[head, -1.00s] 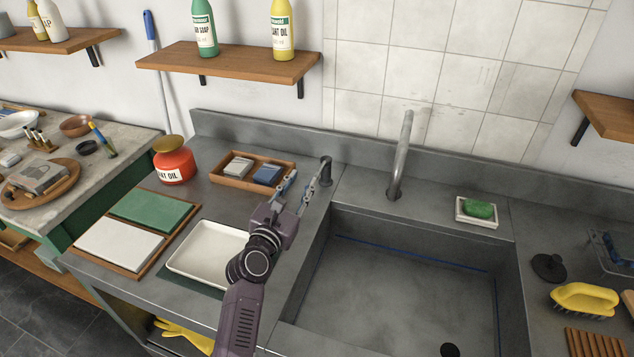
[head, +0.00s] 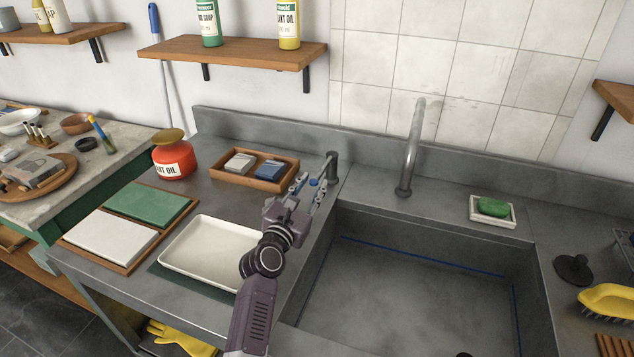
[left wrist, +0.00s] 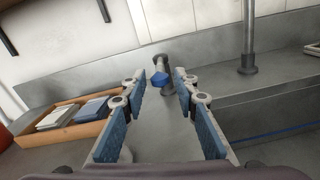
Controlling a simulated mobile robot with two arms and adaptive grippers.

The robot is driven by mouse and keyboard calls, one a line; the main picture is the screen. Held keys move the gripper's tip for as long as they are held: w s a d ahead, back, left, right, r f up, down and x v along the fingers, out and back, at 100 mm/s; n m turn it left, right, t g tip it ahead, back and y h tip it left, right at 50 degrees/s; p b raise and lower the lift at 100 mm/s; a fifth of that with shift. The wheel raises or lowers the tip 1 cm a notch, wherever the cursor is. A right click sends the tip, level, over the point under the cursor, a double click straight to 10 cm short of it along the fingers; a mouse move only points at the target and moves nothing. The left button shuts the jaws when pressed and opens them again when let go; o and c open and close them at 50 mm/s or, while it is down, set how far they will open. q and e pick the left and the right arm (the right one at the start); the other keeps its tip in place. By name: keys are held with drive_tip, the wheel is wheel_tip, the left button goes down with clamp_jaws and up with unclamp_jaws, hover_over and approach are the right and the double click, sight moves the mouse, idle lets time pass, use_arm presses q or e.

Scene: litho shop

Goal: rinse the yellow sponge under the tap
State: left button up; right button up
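I see no yellow sponge in either view. The tap (head: 410,150) is a grey upright spout behind the sink (head: 420,300), and no water shows from it. A short dark post with a blue-tipped lever (head: 332,167) stands left of the sink's back corner. My left gripper (head: 311,187) is open and empty, its fingers pointing at this post. In the left wrist view the blue tip (left wrist: 160,77) shows beyond and between the open fingers (left wrist: 165,90). Whether they touch it I cannot tell. My right gripper is not in view.
An empty white tray (head: 190,262) lies left of the sink. A wooden tray (head: 228,180) with white and blue blocks is behind it, near a red oil jar (head: 173,160). Green soap (head: 492,207) and a yellow brush (head: 610,299) are on the right.

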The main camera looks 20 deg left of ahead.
sight(317, 175)
use_arm(q)
drive_tip(key=w, duration=0.1)
drive_tip(key=w+b, duration=0.1)
drive_tip(key=shift+w+f, duration=0.2)
drive_tip(key=shift+w, duration=0.1)
drive_tip(key=shift+w+r, duration=0.15)
drive_tip(key=shift+w, duration=0.5)
drive_tip(key=shift+d, duration=0.1)
clamp_jaws()
